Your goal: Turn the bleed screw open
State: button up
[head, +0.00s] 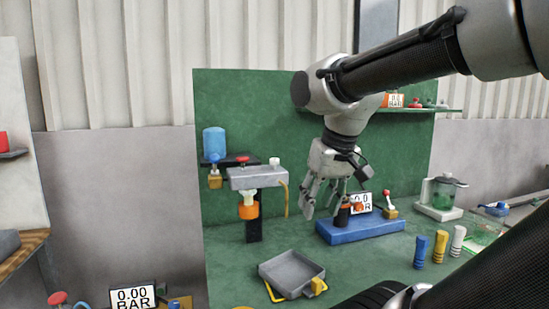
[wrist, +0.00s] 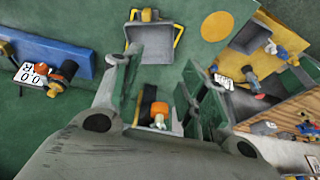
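My gripper (head: 321,207) points downward over the green bench, with its fingers apart and nothing between them. In the wrist view my gripper (wrist: 161,80) also shows both fingers spread wide. An orange part with a white tip (wrist: 158,113) shows beyond and between them, at a dark upright. In the head view a grey block (head: 258,177) with a red cap and a white cap stands on a dark post, left of my gripper. An orange part (head: 248,209) is below it. I cannot tell which small part is the bleed screw.
A blue base (head: 362,228) with a gauge and a red-tipped lever stands right of my gripper. A grey tray (head: 291,272) lies in front. Several small cylinders (head: 439,247) and a clear jug (head: 440,195) are at right. A blue canister (head: 214,143) is at left.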

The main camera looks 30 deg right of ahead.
jog(key=w+d+r+m+g, duration=0.2)
jog(key=w+r+m, duration=0.65)
jog(key=w, duration=0.65)
notch_tip(320, 180, up, 3)
jog(key=m+g, duration=0.2)
jog(key=m, duration=0.3)
send_over(275, 159)
jog(key=shift+s+r+n, duration=0.1)
jog(key=shift+n, duration=0.15)
jog(key=shift+w, duration=0.35)
jog(key=shift+w+d+f, duration=0.1)
jog(key=shift+f, duration=0.15)
notch_tip(275, 159, down, 7)
jog(key=shift+f, duration=0.2)
jog(key=shift+c, duration=0.2)
jog(key=c, duration=1)
